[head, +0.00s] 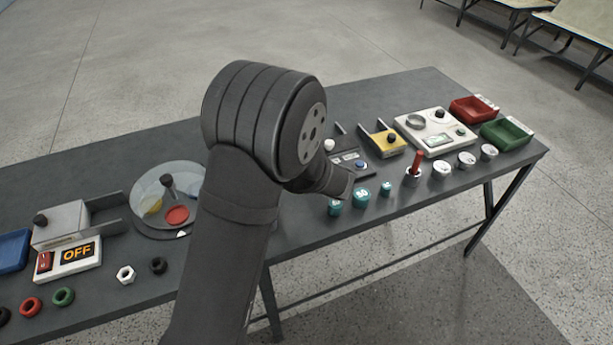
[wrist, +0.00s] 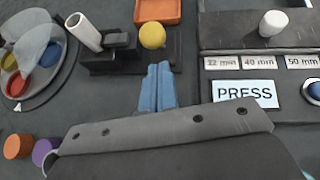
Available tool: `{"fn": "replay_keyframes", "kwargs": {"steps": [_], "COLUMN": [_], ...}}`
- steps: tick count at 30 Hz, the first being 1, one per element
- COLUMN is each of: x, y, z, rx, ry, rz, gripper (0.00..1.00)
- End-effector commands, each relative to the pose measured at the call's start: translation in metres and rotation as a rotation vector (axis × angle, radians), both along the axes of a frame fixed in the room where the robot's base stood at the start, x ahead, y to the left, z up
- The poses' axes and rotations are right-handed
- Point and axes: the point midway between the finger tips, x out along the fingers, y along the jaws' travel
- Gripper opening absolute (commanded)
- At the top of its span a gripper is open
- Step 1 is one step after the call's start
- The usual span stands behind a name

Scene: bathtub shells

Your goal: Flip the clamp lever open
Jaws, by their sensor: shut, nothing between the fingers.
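In the wrist view, a black clamp fixture (wrist: 108,60) stands ahead of me. Its lever appears to be the part with the pale tubular handle (wrist: 84,32), which leans up and left from the fixture's left end. A yellow ball (wrist: 152,36) sits at the fixture's right end; I cannot tell whether it is gripped there. My gripper (wrist: 158,66) shows as two blue fingers pressed together, empty, just in front of the fixture's right part, right of and nearer than the handle. Contact with the fixture cannot be told. My arm hides the clamp and fingers in the head view.
A panel with a PRESS label (wrist: 245,94), white knob (wrist: 273,23) and blue button (wrist: 313,91) lies right. An orange tray (wrist: 158,11) is behind the fixture. A round covered dish (wrist: 32,88) is left. Orange (wrist: 18,146) and purple (wrist: 43,152) pieces lie near left.

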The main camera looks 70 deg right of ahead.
Motion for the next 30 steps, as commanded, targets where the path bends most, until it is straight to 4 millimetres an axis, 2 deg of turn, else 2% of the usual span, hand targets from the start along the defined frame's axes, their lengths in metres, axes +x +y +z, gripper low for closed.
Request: {"fn": "replay_keyframes", "kwargs": {"steps": [6,30], "x": [0.012,0.016], "y": [-0.008,-0.012], "z": [0.003,0.009], "rx": [0.000,0.041], "ry": [0.000,0.040], "rz": [0.001,0.000], "gripper": [0.00,0.00]}}
